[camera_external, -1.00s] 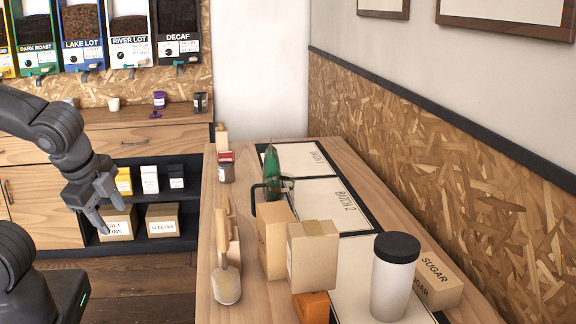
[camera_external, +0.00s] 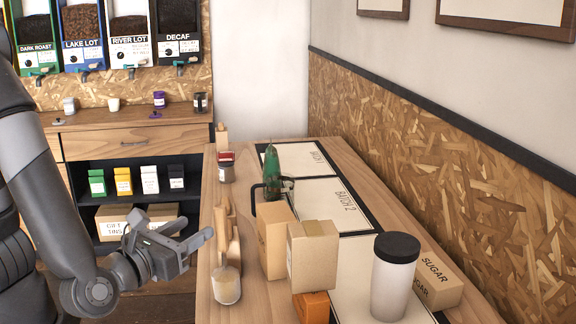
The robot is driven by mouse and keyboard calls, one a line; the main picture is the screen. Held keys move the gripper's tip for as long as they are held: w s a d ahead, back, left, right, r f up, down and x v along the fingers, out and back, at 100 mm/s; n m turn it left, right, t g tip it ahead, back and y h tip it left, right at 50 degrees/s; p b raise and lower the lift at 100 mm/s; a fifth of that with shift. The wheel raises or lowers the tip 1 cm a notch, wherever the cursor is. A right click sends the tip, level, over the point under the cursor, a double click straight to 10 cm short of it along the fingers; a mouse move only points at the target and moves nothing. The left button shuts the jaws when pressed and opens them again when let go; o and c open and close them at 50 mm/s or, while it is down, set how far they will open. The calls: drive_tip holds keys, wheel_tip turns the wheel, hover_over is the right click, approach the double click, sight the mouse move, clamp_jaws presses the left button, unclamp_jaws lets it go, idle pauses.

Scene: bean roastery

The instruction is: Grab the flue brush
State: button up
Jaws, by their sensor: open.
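My gripper (camera_external: 196,229) is open and empty, pointing right at the left edge of the wooden table (camera_external: 200,300). Just to its right lies a wooden-handled tool (camera_external: 227,285) with a pale, rounded head toward the front. It looks like a brush or a scoop; I cannot tell for sure that it is the flue brush. Its handle rises toward the back, beside another wooden piece (camera_external: 235,245). The gripper does not visibly hold it. A small upright wooden object (camera_external: 222,137) at the table's far end is too small to make out.
A white tumbler (camera_external: 393,280), sugar box (camera_external: 438,283), green bottle-like object (camera_external: 271,165) and small jar (camera_external: 226,167) also stand there. The table's left strip is partly clear.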

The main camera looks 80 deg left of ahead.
drive_tip(key=x, duration=1)
drive_tip(key=shift+w, duration=0.25)
drive_tip(key=shift+a, duration=0.15)
clamp_jaws()
